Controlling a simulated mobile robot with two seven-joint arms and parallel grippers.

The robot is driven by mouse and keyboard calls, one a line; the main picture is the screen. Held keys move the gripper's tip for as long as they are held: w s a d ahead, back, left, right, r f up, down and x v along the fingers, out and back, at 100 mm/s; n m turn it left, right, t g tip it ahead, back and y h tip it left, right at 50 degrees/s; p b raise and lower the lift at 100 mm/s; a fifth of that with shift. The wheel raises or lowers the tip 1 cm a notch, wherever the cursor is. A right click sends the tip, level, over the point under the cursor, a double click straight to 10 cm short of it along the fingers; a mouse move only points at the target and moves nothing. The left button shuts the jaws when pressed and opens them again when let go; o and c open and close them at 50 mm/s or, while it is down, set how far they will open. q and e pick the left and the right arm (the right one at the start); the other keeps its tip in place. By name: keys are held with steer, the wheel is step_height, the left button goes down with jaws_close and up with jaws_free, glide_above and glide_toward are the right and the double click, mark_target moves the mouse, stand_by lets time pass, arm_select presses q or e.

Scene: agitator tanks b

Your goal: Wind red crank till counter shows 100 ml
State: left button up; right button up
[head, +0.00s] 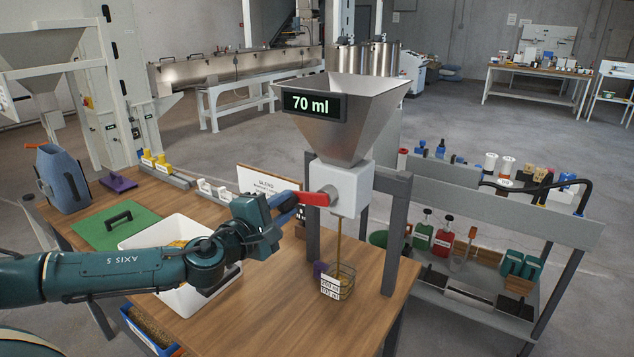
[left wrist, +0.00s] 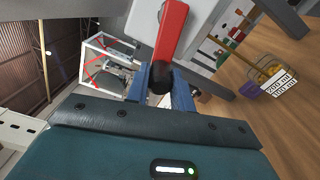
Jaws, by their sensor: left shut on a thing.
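The red crank (head: 311,198) sticks out to the left from the white dispenser body (head: 347,186) under a steel hopper (head: 352,122). The counter (head: 311,104) on the hopper reads 70 ml. A thin brown stream (head: 337,243) runs down from the dispenser into a clear measuring cup (head: 338,281) on the table. My left gripper (head: 290,200) is shut on the crank's handle. In the left wrist view the red crank arm (left wrist: 171,40) leads down to a dark knob (left wrist: 161,79) between the blue fingers (left wrist: 162,88). My right gripper is not in view.
A white bin (head: 180,294) stands below my left arm, beside a green board (head: 115,227) and a blue-grey jug (head: 62,180). A sign (head: 268,183) stands behind the crank. Grey posts (head: 390,230) frame the dispenser. The front right tabletop is bare.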

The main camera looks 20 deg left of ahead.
arm_select(q)
steer(key=shift+r+m, duration=0.3)
step_height(320, 180, up, 2)
steer(key=m, duration=0.3)
steer(key=shift+d+r+m, duration=0.1)
steer(key=shift+m, duration=0.7)
steer(key=shift+d+r, duration=0.1)
steer(key=shift+r, duration=0.05)
steer(key=shift+r, duration=0.1)
steer(key=shift+d+r+m, duration=0.1)
steer(key=shift+m, duration=0.3)
steer(key=shift+d+r+m, duration=0.1)
steer(key=shift+r+m, duration=0.05)
steer(key=shift+m, duration=0.35)
